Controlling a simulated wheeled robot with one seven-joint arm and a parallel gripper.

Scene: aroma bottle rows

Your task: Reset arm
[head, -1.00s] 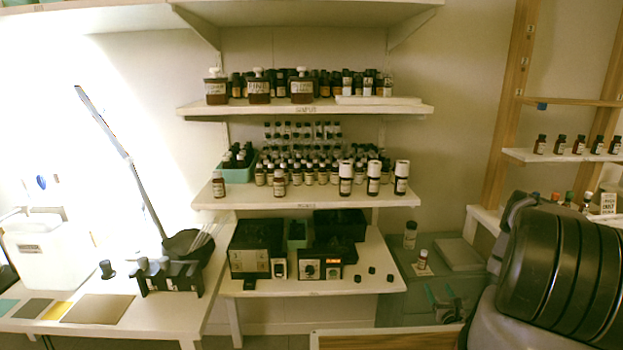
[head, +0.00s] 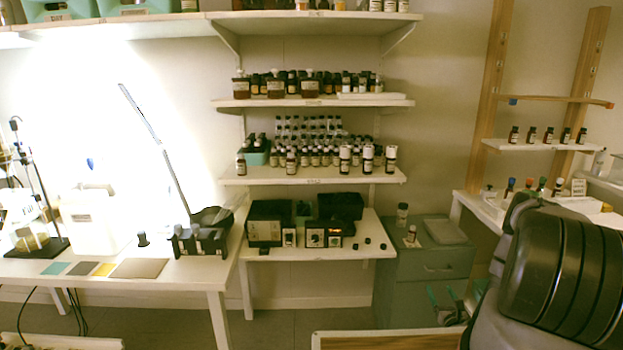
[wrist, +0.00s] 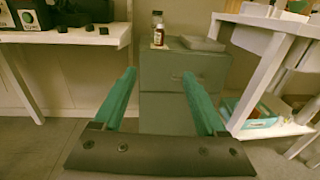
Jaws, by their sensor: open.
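My gripper (wrist: 160,100) shows in the wrist view with its two teal fingers spread wide apart and nothing between them. In the head view the gripper (head: 447,302) is low at the right, in front of the green cabinet (head: 425,262). My dark arm link fills the lower right of that view. Beyond the fingers, the cabinet also shows in the wrist view (wrist: 172,80).
Wall shelves (head: 312,175) carry rows of dark bottles. A low white table (head: 315,252) holds black devices. A work table (head: 190,275) stands at left, and a wooden rack with a bottle shelf (head: 535,146) at right. A wooden-edged surface (head: 385,340) lies low in front. Floor shows between the tables.

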